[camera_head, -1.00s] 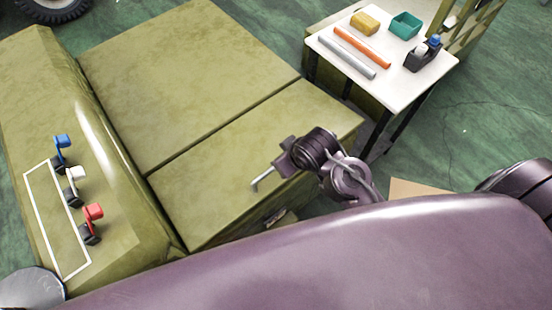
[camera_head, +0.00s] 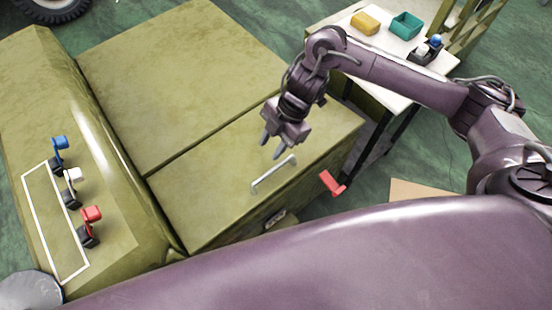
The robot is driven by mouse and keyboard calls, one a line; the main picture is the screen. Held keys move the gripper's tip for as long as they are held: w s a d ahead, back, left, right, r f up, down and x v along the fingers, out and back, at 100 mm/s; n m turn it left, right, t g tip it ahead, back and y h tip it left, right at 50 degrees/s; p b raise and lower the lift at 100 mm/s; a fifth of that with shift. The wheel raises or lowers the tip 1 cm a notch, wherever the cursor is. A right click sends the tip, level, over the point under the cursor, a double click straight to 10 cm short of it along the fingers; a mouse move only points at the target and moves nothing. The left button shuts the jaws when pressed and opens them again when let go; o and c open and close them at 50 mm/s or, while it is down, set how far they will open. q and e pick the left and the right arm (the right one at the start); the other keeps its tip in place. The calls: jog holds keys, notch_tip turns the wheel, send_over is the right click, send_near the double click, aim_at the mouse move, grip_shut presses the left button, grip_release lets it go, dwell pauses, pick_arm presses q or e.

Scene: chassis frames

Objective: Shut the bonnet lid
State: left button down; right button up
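The bonnet lid (camera_head: 215,200) is an olive-green panel with a pale bar handle (camera_head: 273,174) near its front edge. It looks about level with the panel behind it; I cannot tell whether it is fully closed. My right gripper (camera_head: 271,145) hangs above the lid, just beyond the handle and apart from it. Its two fingers point down with a gap between them and nothing in it. A red piece (camera_head: 332,183) sticks out by the lid's right front corner. My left gripper is not in view.
A white side table (camera_head: 440,72) at the upper right holds a yellow block (camera_head: 365,23), a teal tray (camera_head: 406,25) and a black dispenser-like item (camera_head: 427,50). Blue, white and red levers (camera_head: 90,215) stand on the left panel. My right arm crosses above the table.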

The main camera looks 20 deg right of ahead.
jog(key=d, duration=0.3)
jog(key=shift+s+r+g+h, duration=0.2)
jog(key=shift+s+g+h, duration=0.1)
jog(key=shift+g, duration=0.1)
jog(key=b+x, duration=0.1)
jog(key=x, duration=0.6)
jog(key=shift+f, duration=0.2)
grip_shut()
dwell(0.7)
